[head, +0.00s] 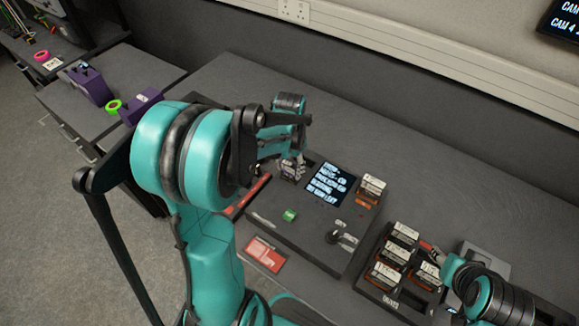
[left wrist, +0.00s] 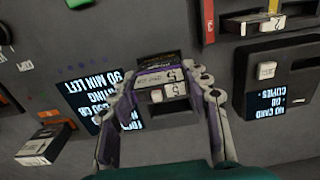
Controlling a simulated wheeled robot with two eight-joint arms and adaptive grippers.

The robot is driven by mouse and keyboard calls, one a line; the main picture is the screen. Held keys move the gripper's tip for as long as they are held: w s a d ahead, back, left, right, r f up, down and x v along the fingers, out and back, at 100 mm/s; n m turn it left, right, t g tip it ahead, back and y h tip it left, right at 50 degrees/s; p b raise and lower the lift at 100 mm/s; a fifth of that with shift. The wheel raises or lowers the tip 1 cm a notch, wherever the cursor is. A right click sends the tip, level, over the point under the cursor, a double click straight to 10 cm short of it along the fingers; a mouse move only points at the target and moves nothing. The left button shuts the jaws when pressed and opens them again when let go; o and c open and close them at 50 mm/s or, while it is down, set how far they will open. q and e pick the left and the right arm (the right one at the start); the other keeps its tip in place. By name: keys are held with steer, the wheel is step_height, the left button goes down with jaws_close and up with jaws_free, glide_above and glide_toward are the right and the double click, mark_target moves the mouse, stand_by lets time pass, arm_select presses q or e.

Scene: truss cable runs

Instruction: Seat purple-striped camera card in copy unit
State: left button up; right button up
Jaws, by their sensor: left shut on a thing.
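My left gripper (head: 292,168) is over the far left part of the dark copy unit (head: 270,222), beside its lit screen (head: 330,184). In the left wrist view its two fingers (left wrist: 170,78) are shut on a dark card (left wrist: 160,77) with a white label and a purple edge. The card is at a dark slot-like part of the panel; how deep it sits is not clear. A lit screen (left wrist: 118,95) lies left of the fingers, and another screen (left wrist: 265,108) at the right reads "NO CARD". My right gripper (head: 444,264) is beside the card tray (head: 375,290); its fingers are unclear.
A green button (head: 290,215) and a dark knob (head: 333,237) rise from the panel. A red card (head: 265,253) lies in front.

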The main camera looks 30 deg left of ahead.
arm_select(q)
steer(key=shift+f+b, duration=1)
steer(key=shift+f, duration=0.2)
stand_by(1.0)
steer(key=o, duration=1.6)
steer(key=shift+c, duration=0.2)
steer(key=shift+r+p, duration=2.95)
steer(key=shift+r, duration=0.9)
